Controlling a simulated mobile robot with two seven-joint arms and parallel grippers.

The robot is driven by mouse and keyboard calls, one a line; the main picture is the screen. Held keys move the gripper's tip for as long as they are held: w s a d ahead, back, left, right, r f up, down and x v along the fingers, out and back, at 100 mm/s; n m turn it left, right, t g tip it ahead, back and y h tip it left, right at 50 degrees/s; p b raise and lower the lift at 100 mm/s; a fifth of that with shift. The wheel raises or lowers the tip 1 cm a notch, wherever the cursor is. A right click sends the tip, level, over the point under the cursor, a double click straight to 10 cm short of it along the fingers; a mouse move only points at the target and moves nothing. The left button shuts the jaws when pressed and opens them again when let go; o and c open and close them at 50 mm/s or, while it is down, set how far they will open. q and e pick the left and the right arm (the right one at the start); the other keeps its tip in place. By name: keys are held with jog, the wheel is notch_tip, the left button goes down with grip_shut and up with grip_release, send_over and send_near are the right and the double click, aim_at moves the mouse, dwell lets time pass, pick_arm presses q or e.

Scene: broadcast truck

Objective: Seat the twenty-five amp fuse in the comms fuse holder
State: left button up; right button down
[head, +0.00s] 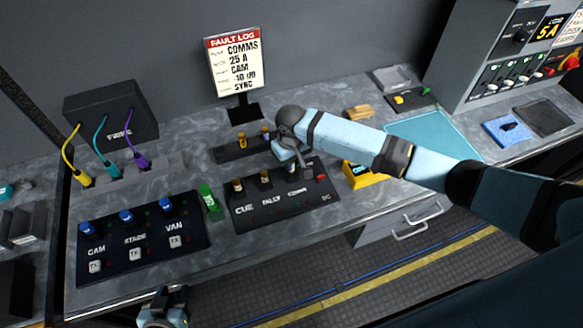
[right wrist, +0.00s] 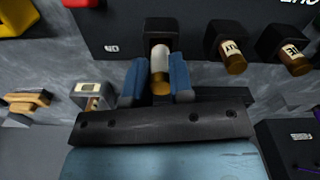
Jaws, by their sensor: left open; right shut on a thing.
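The fuse panel (head: 285,212) is a black sloped box with holders labelled CUE, TALLY and COMMS. My right gripper (head: 290,160) is at the COMMS holder, which it largely covers. In the right wrist view it is shut on a fuse (right wrist: 160,62) with a white body and brass end. The fuse's far end meets the black COMMS holder (right wrist: 158,26); I cannot tell how deep it sits. Fuses stand in the CUE (head: 238,186) and TALLY (head: 264,177) holders. My left gripper (head: 163,309) is open and empty at the bottom edge, in front of the counter.
A black rack (head: 228,153) with fuses stands behind the panel. A fault log sign (head: 236,63) reads COMMS 25 A. A switch panel (head: 140,240) and a green object (head: 210,200) lie left, a yellow device (head: 364,177) right. A teal mat (head: 434,132) is partly clear.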

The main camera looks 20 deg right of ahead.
notch_tip(320, 180, down, 3)
jog(key=shift+w+r+b, duration=0.1)
jog(key=shift+r+b, duration=0.05)
jog(key=shift+b, duration=0.8)
pick_arm(q)
notch_tip(320, 180, down, 3)
jog(key=shift+r, duration=0.2)
pick_arm(e)
jog(key=shift+r, duration=0.1)
jog(key=c, duration=1)
grip_release()
pick_arm(q)
jog(key=shift+w+r, duration=0.1)
